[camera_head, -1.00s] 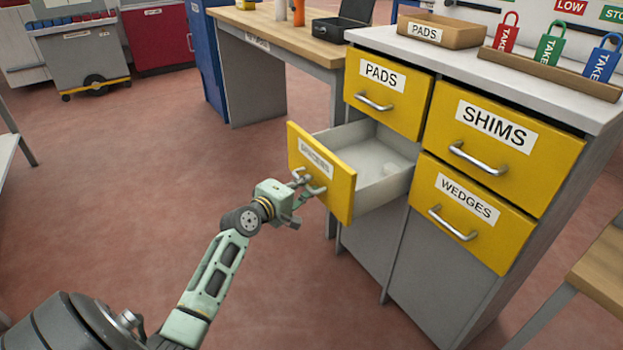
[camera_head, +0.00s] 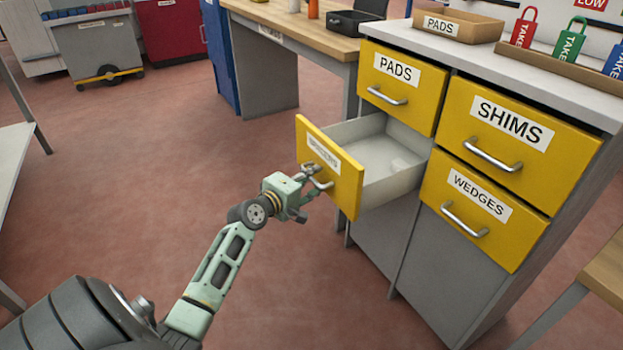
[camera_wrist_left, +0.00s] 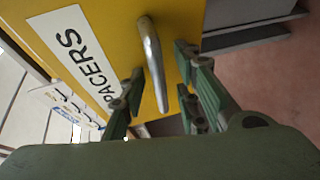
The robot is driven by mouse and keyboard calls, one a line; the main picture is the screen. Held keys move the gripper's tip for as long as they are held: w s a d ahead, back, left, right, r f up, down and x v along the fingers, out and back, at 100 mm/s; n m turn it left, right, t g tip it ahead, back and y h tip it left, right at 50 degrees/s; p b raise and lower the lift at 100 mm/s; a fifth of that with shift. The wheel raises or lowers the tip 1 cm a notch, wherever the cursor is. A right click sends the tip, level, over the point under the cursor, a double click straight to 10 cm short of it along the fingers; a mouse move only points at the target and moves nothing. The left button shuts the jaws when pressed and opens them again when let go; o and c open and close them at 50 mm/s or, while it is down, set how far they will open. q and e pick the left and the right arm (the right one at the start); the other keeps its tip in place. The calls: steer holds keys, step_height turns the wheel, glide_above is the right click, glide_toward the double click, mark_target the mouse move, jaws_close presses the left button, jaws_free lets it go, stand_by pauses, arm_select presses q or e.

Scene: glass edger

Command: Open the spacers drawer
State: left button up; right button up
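The spacers drawer (camera_head: 346,184) is pulled out of the cabinet, with its pale inside showing below the closed pads drawer (camera_head: 395,90). Its yellow front and SPACERS label fill much of the left wrist view (camera_wrist_left: 110,25). My left gripper (camera_head: 312,181) is at the drawer's metal handle. In the left wrist view the handle (camera_wrist_left: 153,60) stands between the fingers of my left gripper (camera_wrist_left: 155,98), which are apart, with gaps beside it. A small pale item seems to lie in the drawer, too unclear to name. My right gripper is not in view.
The shims drawer (camera_head: 505,130) and wedges drawer (camera_head: 468,211) are closed on the right. A pads box (camera_head: 460,27) and lock-shaped tags (camera_head: 568,43) are on the cabinet top. A wooden workbench (camera_head: 290,32) stands behind. The red floor (camera_head: 150,170) left of the drawer is clear.

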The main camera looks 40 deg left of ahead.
arm_select(q)
steer(key=shift+s, duration=0.1)
steer(key=s+r, duration=0.2)
steer(key=s, duration=0.9)
steer(key=shift+s, duration=0.3)
